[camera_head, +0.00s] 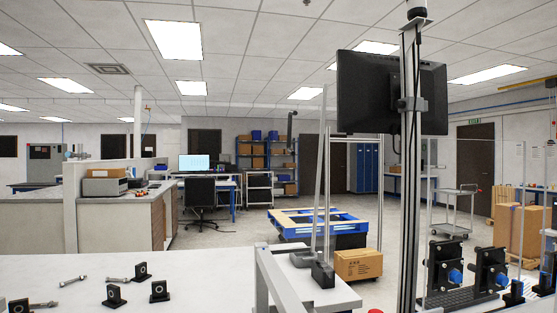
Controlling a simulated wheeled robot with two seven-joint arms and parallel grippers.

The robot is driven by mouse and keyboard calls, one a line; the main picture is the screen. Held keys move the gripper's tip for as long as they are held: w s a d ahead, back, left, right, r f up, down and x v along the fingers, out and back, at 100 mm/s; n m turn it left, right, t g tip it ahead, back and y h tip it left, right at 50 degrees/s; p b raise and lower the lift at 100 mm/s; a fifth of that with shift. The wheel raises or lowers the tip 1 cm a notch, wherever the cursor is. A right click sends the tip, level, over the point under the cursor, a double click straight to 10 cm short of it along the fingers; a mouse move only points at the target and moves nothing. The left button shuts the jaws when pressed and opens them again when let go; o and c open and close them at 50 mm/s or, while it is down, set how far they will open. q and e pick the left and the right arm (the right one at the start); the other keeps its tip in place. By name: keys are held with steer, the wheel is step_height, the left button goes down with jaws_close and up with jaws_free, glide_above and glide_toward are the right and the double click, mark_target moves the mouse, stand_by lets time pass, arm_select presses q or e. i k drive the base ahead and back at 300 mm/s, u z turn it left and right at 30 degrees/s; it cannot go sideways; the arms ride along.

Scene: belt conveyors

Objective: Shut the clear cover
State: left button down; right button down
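A thin, tall upright panel (327,180) with pale edges rises just left of the monitor post. It looks like the clear cover, seen nearly edge-on and standing up, but its clear face is hard to make out. At its foot is a dark block (322,274) at the right end of the white table. A smaller dark grey part (301,259) lies beside that block. Neither of my grippers shows in the head view.
The white table (200,275) holds several black bearing blocks (159,291) and metal bolts (73,281) at left. A pale metal bar (279,283) crosses its right part. A metal post (408,190) carries a black monitor (372,95). Black machine units (445,265) stand at right.

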mark_target(290, 122)
steer(key=k, duration=0.45)
steer(key=z, duration=3.3)
steer(key=k, duration=0.75)
steer(key=u, duration=2.15)
